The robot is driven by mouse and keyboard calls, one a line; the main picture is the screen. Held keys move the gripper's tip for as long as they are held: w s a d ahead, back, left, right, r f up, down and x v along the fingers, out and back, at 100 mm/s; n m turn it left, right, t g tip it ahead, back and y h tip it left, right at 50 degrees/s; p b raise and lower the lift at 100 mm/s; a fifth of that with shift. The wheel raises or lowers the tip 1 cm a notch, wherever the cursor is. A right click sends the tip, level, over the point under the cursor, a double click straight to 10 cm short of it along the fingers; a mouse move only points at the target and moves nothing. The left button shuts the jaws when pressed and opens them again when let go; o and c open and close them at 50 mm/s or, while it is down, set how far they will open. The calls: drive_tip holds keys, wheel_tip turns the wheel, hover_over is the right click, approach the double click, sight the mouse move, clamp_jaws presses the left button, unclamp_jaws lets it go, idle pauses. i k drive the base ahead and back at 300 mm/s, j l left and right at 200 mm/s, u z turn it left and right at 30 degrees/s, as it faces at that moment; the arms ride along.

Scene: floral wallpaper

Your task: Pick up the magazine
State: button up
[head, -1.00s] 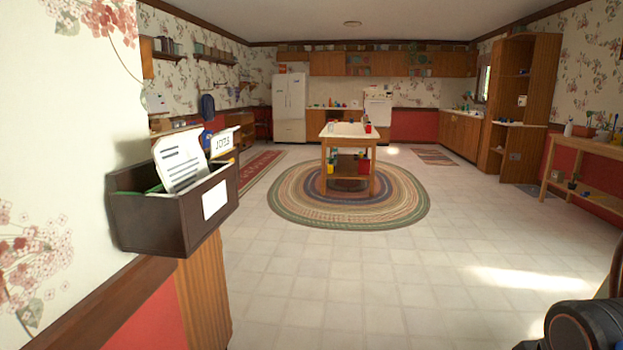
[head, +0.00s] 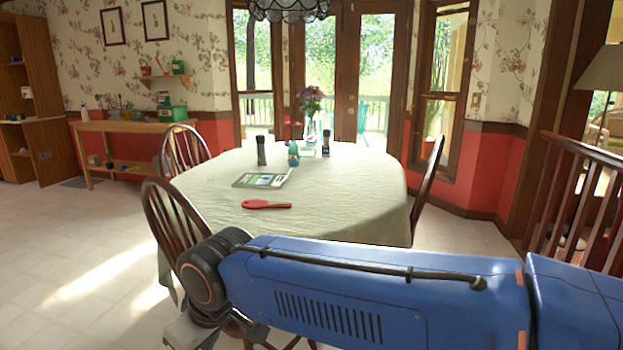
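A magazine (head: 262,180) with a green and white cover lies flat on the cloth-covered dining table (head: 345,195), left of the table's middle. My blue arm stretches across the lower part of the head view, in front of the table. The fingers of my gripper cannot be made out; the arm's visible end is at the lower left, apart from the magazine.
A red brush-like object (head: 266,204) lies in front of the magazine. Two dark shakers (head: 261,150), a teal bottle (head: 293,154) and a flower vase (head: 311,125) stand behind it. Wooden chairs (head: 174,222) flank the table. Open floor (head: 85,250) lies left; a railing (head: 580,195) stands right.

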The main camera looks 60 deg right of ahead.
sight(262, 180)
drive_tip(key=z, duration=1.4)
drive_tip(key=u, duration=3.25)
drive_tip(key=z, duration=3.05)
drive_tip(key=i+l+z, duration=0.3)
drive_tip(key=k+j, duration=0.05)
drive_tip(key=j, duration=0.05)
